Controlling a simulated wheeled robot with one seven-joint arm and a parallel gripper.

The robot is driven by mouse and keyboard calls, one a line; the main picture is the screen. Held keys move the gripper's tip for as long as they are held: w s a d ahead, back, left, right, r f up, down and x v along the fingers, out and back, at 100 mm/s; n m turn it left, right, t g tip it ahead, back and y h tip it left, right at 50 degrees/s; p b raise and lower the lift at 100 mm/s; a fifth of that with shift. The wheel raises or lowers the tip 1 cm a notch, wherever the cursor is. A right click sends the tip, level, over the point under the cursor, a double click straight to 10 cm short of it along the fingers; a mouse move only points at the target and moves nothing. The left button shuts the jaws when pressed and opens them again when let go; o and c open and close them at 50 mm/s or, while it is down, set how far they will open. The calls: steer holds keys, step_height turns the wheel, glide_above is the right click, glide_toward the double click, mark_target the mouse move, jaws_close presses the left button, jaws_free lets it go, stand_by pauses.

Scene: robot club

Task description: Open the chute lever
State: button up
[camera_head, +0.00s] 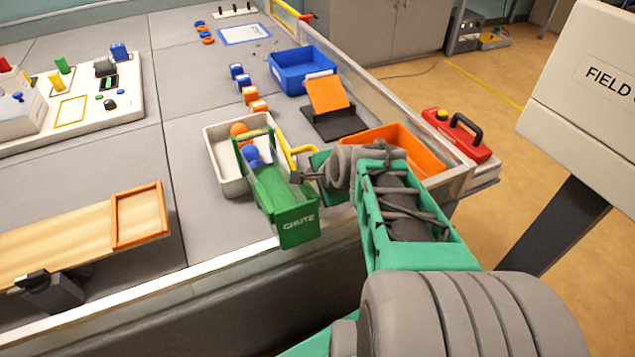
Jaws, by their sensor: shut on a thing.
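The green chute (283,205), marked CHUTE, stands at the table's front edge with its sloping channel running to the back left. The yellow chute lever (301,151) is a bent bar at the chute's right side. My gripper (297,177) reaches in from the right and is shut on the lever's lower end beside the chute wall. The fingertips are small, and the exact grip is hard to see.
A white bin (214,150) sits behind the chute's left side. An orange bin (420,158) lies beyond my wrist. A black stand with an orange panel (328,96) and a blue bin (289,76) are farther back. A clear rail borders the table's right side.

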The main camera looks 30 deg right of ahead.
steer(key=p+v, duration=0.7)
steer(key=shift+s+r, duration=0.3)
